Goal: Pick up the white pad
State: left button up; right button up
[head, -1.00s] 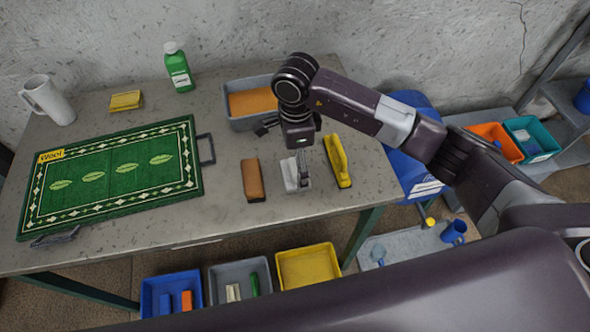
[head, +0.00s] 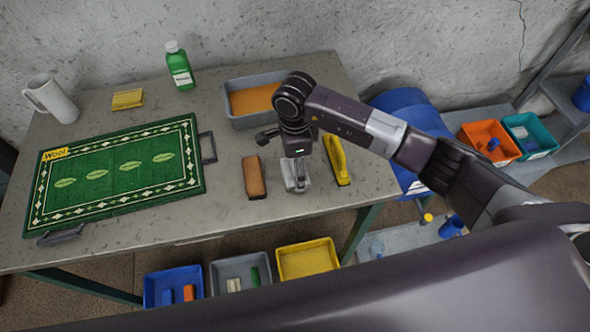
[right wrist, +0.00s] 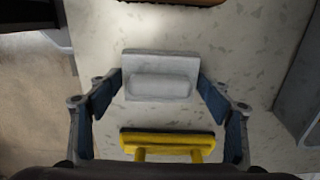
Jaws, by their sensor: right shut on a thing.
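The white pad (right wrist: 161,76), a pale block with a raised grip on top, lies on the table between the brown brush and the yellow brush. In the head view the white pad (head: 292,184) is partly hidden under my right gripper (head: 296,168). In the right wrist view the two blue fingertips of my right gripper (right wrist: 161,90) are at the pad's two ends, closed on it. The pad appears to rest at table level. My left gripper is in neither view.
A brown brush (head: 254,177) lies close left of the pad, and a yellow brush (head: 337,160) close right. A grey tray (head: 231,121) with orange contents stands behind. The green rug (head: 115,190) lies left. Blue, grey and yellow bins (head: 307,262) sit below the front edge.

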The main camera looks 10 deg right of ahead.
jog(key=shift+r, duration=0.1)
jog(key=shift+w+r, duration=0.1)
jog(key=shift+r, duration=0.5)
notch_tip(320, 180, up, 19)
jog(key=b, duration=0.4)
jog(key=shift+f+b, duration=0.2)
jog(key=shift+b, duration=0.2)
jog(key=o, duration=0.4)
jog(key=c, duration=0.6)
jog(key=shift+o, duration=0.2)
